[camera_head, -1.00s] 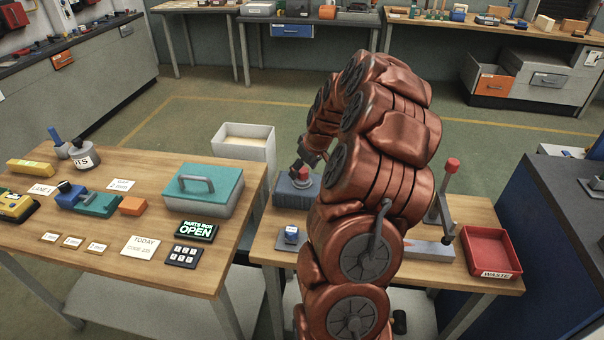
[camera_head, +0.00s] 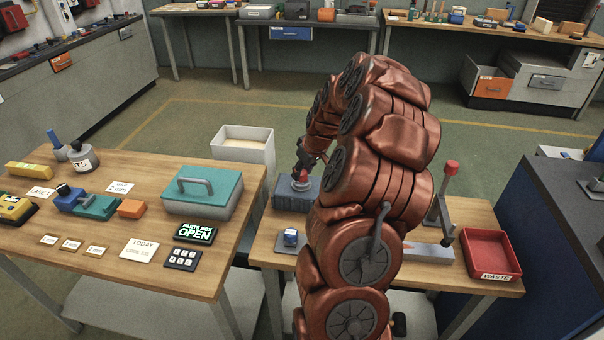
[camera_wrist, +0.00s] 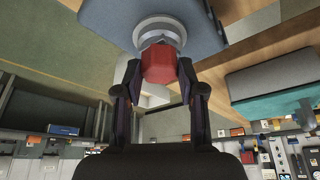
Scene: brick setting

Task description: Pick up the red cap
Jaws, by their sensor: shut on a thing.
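The red cap (camera_wrist: 159,64) is a small faceted piece between the two fingers of my gripper (camera_wrist: 158,75) in the wrist view. The fingers are shut on its sides. A pale round collar (camera_wrist: 159,30) sits right beside the cap, against a blue-grey block (camera_wrist: 208,22). In the head view the blue-grey block (camera_head: 288,197) stands on the right-hand bench, with the cap (camera_head: 301,176) at its top and my gripper (camera_head: 303,170) over it. I cannot tell whether the cap still touches the collar. My arm hides part of the bench.
A small blue item (camera_head: 291,237) on a dark pad is in front of the block. A red waste tray (camera_head: 490,254) and a red-knobbed lever (camera_head: 451,168) are to the right. A teal-lidded box (camera_head: 203,191) stands on the left bench. A pale bin (camera_head: 243,150) is behind.

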